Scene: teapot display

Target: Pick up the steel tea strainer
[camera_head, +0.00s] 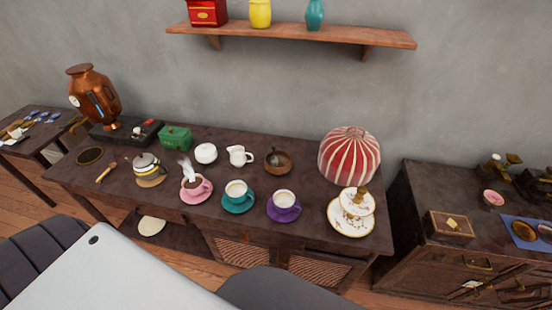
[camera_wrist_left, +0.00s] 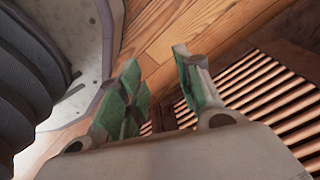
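A small grey metal piece, probably the steel tea strainer (camera_head: 274,157), rests in a brown wooden bowl (camera_head: 288,166) toward the back of the dark wooden table (camera_head: 232,161) in the head view. It is too small to make out its mesh or handle clearly. My left gripper (camera_wrist_left: 157,58) shows in the left wrist view with its green-padded fingers apart and nothing between them. Wood floor and a slatted panel lie beyond it. Neither gripper shows in the head view, so the left one is away from the bowl.
A white creamer (camera_head: 238,156) stands left of the bowl and a striped red dome (camera_head: 349,156) to its right. Pink (camera_head: 196,188), teal (camera_head: 238,195) and purple (camera_head: 284,204) cups stand in front. A two-tier plate stand (camera_head: 351,215) is at the front right.

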